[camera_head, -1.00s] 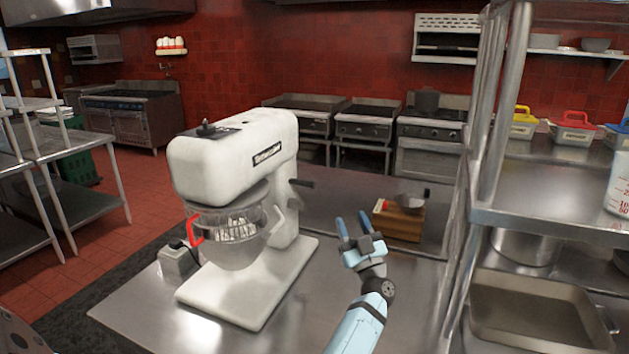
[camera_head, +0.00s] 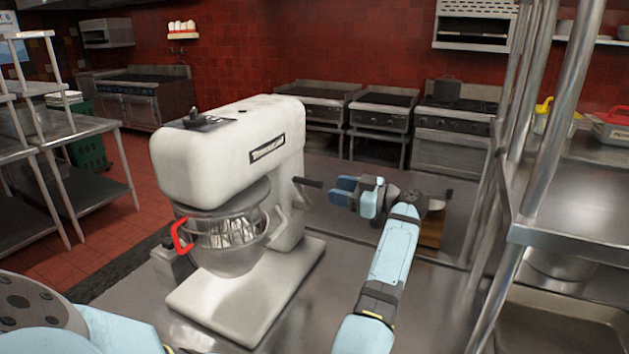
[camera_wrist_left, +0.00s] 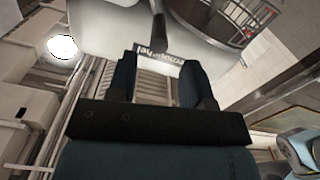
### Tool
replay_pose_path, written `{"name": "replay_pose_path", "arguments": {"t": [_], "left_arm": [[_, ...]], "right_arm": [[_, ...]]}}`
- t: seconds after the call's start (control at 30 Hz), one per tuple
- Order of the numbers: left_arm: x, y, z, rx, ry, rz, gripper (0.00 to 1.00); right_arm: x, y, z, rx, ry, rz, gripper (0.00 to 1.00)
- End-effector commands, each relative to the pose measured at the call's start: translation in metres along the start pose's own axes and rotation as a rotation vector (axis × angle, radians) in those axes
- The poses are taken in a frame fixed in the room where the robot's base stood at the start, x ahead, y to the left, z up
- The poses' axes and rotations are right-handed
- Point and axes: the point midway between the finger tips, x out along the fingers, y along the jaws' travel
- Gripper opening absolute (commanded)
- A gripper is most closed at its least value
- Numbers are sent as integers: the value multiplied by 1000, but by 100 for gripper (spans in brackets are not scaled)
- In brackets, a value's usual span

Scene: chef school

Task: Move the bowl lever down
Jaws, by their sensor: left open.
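The white stand mixer (camera_head: 225,155) stands on the steel table, with its metal bowl (camera_head: 235,257) and red-edged guard (camera_head: 180,236) at the front. The dark bowl lever (camera_head: 308,183) sticks out from its right side, roughly level. My left gripper (camera_head: 338,191) is open and empty just right of the lever's tip, its fingers pointing left at it. In the left wrist view, the lever (camera_wrist_left: 158,22) lines up with the gap between the two open fingers (camera_wrist_left: 158,72). I cannot tell whether they touch. My right gripper is not in view.
A steel shelf rack with upright posts (camera_head: 548,120) stands close on the right of my arm. Behind my gripper is a wooden block (camera_head: 432,232), partly hidden by the arm. The table (camera_head: 335,270) right of the mixer base is clear.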

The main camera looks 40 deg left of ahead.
Motion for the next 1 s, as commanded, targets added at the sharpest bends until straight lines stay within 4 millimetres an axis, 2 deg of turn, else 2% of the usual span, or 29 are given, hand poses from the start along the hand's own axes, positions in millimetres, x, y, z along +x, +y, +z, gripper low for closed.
{"name": "replay_pose_path", "arguments": {"t": [0.1,0.3,0.5,0.77,0.8,0.9,1.0], "left_arm": [[27,0,-3,-1,4,-1,46],[58,0,-2,-2,3,-1,46],[71,0,0,-1,2,1,46],[72,0,0,-1,1,2,46],[72,0,0,-2,1,1,42],[72,0,0,-2,1,1,19],[72,0,0,-2,1,1,0]], "right_arm": [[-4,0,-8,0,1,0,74],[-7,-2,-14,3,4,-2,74],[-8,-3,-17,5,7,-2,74],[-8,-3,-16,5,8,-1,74],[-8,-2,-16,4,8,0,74],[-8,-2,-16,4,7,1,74],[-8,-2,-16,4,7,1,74]]}}
